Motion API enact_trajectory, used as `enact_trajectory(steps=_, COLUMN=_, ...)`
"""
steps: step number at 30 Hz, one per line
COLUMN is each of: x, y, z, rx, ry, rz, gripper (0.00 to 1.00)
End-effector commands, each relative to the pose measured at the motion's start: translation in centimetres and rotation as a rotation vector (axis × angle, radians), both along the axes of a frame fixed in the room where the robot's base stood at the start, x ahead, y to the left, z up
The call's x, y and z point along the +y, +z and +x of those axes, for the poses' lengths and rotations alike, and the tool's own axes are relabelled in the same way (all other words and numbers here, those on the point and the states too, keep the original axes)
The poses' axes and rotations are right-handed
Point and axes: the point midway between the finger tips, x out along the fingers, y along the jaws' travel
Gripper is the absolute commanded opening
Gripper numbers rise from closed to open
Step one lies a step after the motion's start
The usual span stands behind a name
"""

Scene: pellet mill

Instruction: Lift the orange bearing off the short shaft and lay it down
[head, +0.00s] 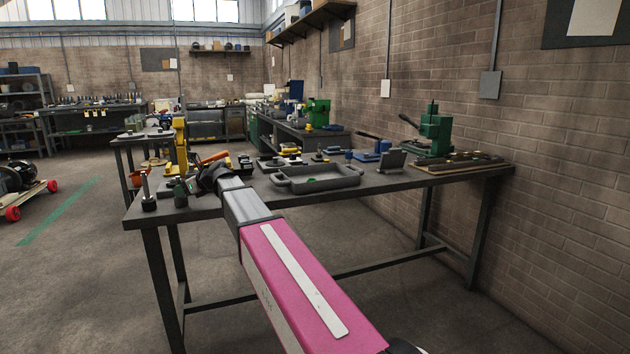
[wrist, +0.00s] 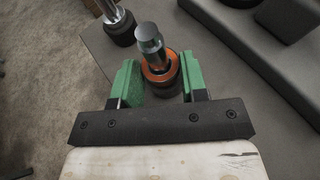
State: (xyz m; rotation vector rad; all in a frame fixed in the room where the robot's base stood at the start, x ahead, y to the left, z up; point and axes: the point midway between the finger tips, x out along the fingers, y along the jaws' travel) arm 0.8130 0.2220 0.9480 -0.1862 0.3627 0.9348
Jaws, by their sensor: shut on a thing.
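In the head view my gripper (head: 208,180) is at the left end of the workbench, and my arm hides the bearing.
A taller shaft on a black base (head: 148,200) stands at the bench's left corner, close to my gripper; it also shows in the wrist view (wrist: 117,22). A grey tray (head: 318,187) lies to the right. A green press (head: 436,132) stands farther right on the workbench (head: 405,183).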

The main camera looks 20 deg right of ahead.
Motion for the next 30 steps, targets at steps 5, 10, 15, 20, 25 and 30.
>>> enact_trajectory(steps=5, x=0.0, y=0.0, z=0.0, rx=0.000, ry=0.000, rz=0.000, gripper=0.06)
enact_trajectory(steps=10, x=0.0, y=0.0, z=0.0, rx=0.000, ry=0.000, rz=0.000, gripper=0.06)
enact_trajectory(steps=15, x=0.0, y=0.1, z=0.0, rx=-0.001, ry=0.000, rz=0.001, gripper=0.06)
enact_trajectory(steps=20, x=0.0, y=0.7, z=0.0, rx=-0.001, ry=0.000, rz=0.001, gripper=0.06)
enact_trajectory(steps=25, x=0.0, y=1.4, z=0.0, rx=0.000, ry=0.000, rz=0.000, gripper=0.06)
enact_trajectory(steps=30, x=0.0, y=2.2, z=0.0, rx=-0.001, ry=0.000, rz=-0.001, gripper=0.06)
